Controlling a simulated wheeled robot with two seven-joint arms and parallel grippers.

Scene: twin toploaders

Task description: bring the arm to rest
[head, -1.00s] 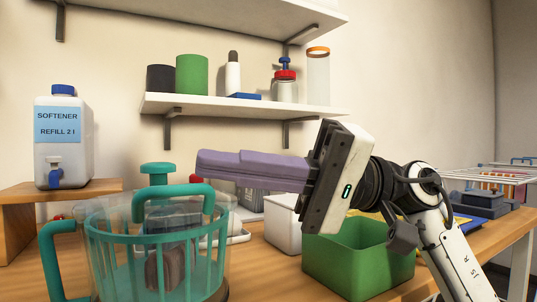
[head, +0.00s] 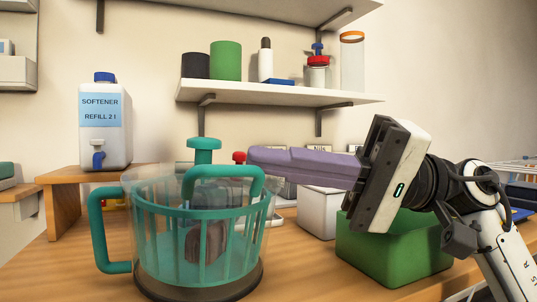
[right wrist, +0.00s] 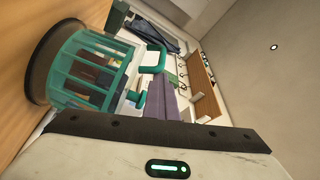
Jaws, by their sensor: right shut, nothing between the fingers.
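My right gripper (head: 256,158) has purple fingers that are closed together with nothing between them. It points left, level above the table, with its tips close to the teal handle at the top of the clear toploader (head: 152,243) as seen in the head view. I cannot tell whether they touch. The right wrist view also shows the purple fingers (right wrist: 165,104) and the toploader's teal basket bars (right wrist: 85,72) beside them. A dark brownish item (head: 207,242) is inside the toploader. My left gripper is not in view.
A green bin (head: 392,258) and a white container (head: 317,212) stand behind and below my right gripper. A softener bottle (head: 105,145) stands on a wooden riser (head: 62,208) at left. A wall shelf (head: 270,94) with several containers is above.

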